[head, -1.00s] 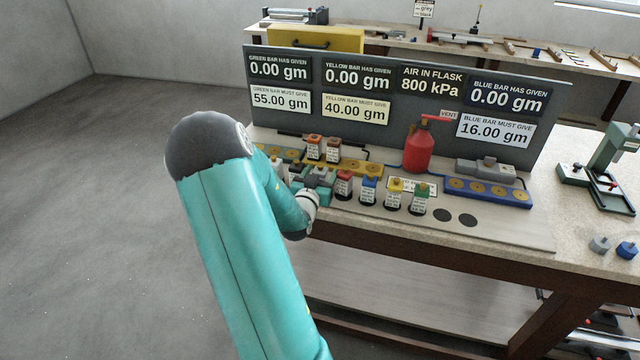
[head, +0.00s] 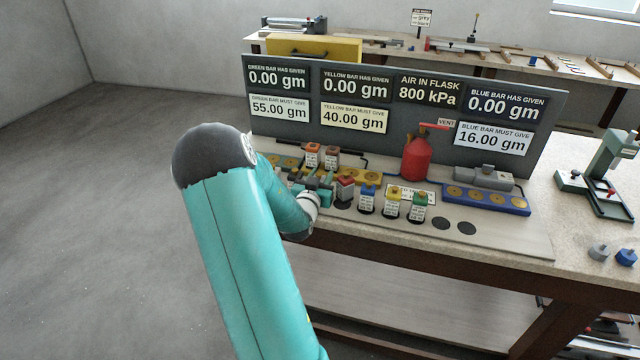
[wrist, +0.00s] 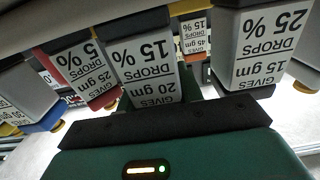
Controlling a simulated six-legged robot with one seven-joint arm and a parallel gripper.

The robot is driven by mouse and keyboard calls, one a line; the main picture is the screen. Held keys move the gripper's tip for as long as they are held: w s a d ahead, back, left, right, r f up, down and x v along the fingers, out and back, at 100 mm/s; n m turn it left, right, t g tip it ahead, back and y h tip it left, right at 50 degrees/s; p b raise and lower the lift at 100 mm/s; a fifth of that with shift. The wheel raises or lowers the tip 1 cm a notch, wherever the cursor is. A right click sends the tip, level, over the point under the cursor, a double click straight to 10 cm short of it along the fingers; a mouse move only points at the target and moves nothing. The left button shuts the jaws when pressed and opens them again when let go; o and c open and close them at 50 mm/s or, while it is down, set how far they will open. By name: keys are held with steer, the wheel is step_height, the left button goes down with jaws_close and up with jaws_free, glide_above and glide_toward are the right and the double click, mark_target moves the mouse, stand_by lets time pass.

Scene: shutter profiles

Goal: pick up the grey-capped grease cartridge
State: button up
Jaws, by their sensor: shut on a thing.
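My gripper (head: 318,186) is at the left part of the front row of cartridges on the bench, just left of the red-capped one (head: 346,183). In the wrist view my gripper (wrist: 160,115) is shut on a white-labelled cartridge (wrist: 145,70). Its upside-down label reads 20 gm, 15 %. The jaw hides its cap, so I cannot see the cap's colour. A cartridge marked 25 % (wrist: 262,50) stands close on the right of the wrist view. The red-capped cartridge (wrist: 82,72) is on the left. I cannot tell whether the held cartridge is clear of its seat.
Blue- (head: 368,192), yellow- (head: 392,196) and green-capped (head: 418,200) cartridges stand to the right. Two empty round seats lie beyond them. Orange- (head: 313,150) and brown-capped (head: 331,153) cartridges stand behind. A red flask (head: 416,160) and the display panel (head: 400,128) are further back.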

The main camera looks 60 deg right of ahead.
steer(key=shift+r, duration=0.55)
step_height(320, 180, up, 2)
steer(key=shift+r, duration=0.25)
steer(key=s+a+r, duration=0.7)
steer(key=s+r, duration=0.2)
steer(key=s, duration=0.3)
steer(key=shift+a+r, duration=0.2)
steer(key=shift+a, duration=0.05)
steer(key=shift+w, duration=0.1)
